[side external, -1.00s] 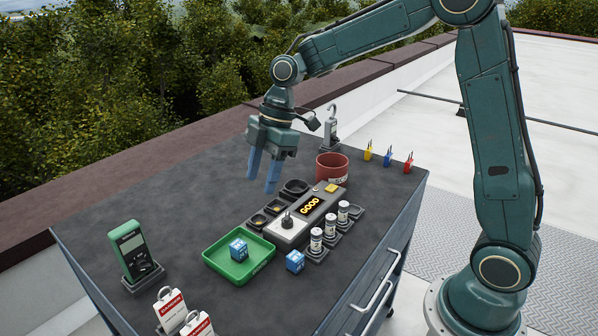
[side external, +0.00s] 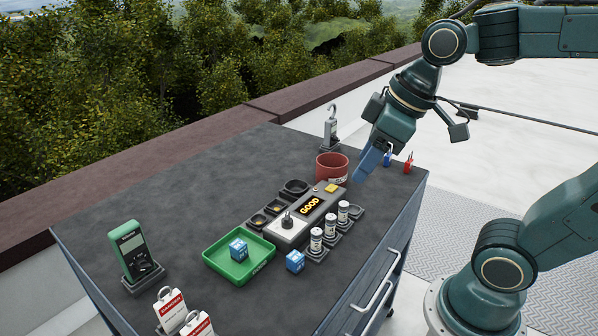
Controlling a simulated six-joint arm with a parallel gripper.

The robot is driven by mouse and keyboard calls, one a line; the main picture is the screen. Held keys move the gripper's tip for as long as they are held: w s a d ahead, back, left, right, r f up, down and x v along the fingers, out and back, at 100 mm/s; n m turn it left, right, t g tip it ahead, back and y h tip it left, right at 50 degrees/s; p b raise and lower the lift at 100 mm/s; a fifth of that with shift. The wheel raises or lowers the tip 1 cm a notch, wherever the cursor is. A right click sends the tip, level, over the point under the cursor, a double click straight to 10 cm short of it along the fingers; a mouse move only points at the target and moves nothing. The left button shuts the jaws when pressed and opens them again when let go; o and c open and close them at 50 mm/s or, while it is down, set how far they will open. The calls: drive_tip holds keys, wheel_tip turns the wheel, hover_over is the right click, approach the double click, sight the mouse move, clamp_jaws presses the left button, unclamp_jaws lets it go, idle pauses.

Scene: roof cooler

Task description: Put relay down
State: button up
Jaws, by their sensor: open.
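A blue cube-shaped relay (side external: 239,250) sits inside the green tray (side external: 228,279). A second blue cube (side external: 295,261) stands on the dark worktop just right of the tray. My gripper (side external: 363,175) is at the right of the worktop, beside the red cup and well away from both cubes. It is tilted, with its blue fingers pointing down and left. The fingers are open, and no object shows between them. From this angle one finger largely hides the other.
A tester reading GOOD (side external: 311,206) stands mid-worktop, with several white cylinders beside it. A red cup (side external: 331,167) is behind it. Blue (side external: 387,159) and red (side external: 408,163) small pieces stand at the right edge. A green meter (side external: 130,247) stands at left. The back-left worktop is clear.

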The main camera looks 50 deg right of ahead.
drive_tip(key=s+d+f+m, duration=0.1)
drive_tip(key=s+m, duration=0.2)
drive_tip(key=s, duration=0.2)
drive_tip(key=shift+s+d+f+m+t+h, duration=0.15)
drive_tip(key=shift+s+d+m+t+h, duration=0.15)
drive_tip(key=shift+s+d+t+h, duration=0.1)
drive_tip(key=shift+w, duration=0.15)
idle(0.9)
